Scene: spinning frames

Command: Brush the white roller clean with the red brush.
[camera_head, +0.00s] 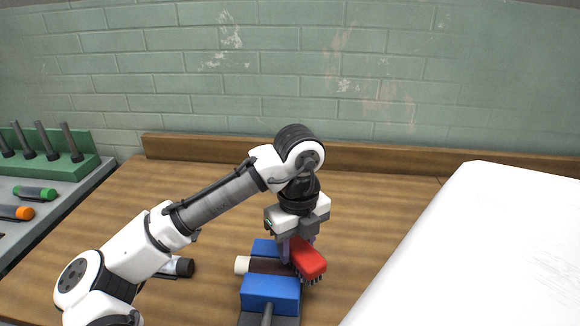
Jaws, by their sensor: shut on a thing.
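My gripper (292,243) points down over the workbench and is shut on the red brush (310,259). The brush's red back faces up and to the right, and its dark bristles point down. The white roller (242,265) lies between two blue blocks of a holder (270,290). Its left end is white, and a dark brown band covers the part between the blocks. The brush and gripper hide the roller's right part. I cannot tell whether the bristles touch it.
A grey rod (267,315) stands at the holder's front. A dark-ended cylinder (183,267) lies left of it, partly behind my arm. A green rack (50,160) with several grey pegs and green and orange rollers are at far left. A wooden ledge (400,160) runs along the wall.

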